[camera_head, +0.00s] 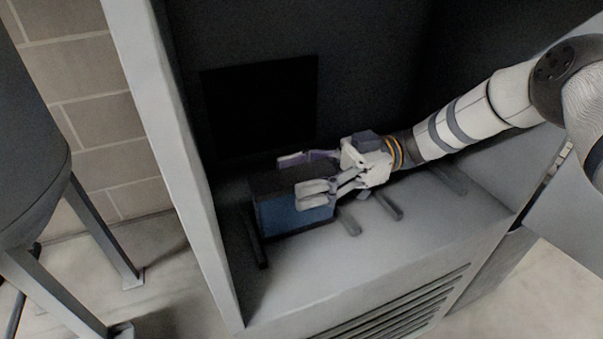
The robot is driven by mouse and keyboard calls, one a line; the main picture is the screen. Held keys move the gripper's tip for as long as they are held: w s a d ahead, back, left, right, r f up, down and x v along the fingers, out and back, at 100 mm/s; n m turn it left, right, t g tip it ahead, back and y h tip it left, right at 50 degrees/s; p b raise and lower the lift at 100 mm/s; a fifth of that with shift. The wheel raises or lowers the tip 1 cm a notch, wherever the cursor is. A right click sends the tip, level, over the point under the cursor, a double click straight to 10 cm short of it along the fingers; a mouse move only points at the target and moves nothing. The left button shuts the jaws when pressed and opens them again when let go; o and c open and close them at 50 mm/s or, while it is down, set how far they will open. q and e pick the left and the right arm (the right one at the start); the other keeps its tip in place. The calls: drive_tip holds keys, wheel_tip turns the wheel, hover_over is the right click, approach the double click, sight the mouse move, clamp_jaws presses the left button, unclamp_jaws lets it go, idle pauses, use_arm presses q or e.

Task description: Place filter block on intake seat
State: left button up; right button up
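The filter block (288,218), a box with a dark top and a blue front face, is low in the cabinet bay, left of centre. A dark rail (256,240) runs along its left side and a short bar (348,223) lies at its right. These look like parts of the intake seat; its surface under the block is hidden. My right gripper (305,173) reaches in from the right. One finger is at the block's far side and the other overlaps its near top edge. Whether they press on it is unclear. My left gripper is not in view.
A black square panel or opening (260,108) is in the back wall behind the block. More bars (388,206) lie on the bay floor to the right. A pale cabinet post (170,150) bounds the left side. A dark tank on legs (30,150) stands outside it.

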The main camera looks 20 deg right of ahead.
drive_tip(key=shift+r, duration=0.15)
drive_tip(key=d+b, duration=0.1)
drive_tip(key=d, duration=1)
drive_tip(key=shift+w+d+b, duration=0.1)
drive_tip(key=shift+w+b, duration=0.1)
drive_tip(key=shift+b, duration=0.1)
drive_tip(key=shift+d, duration=0.4)
drive_tip(key=shift+s, duration=0.1)
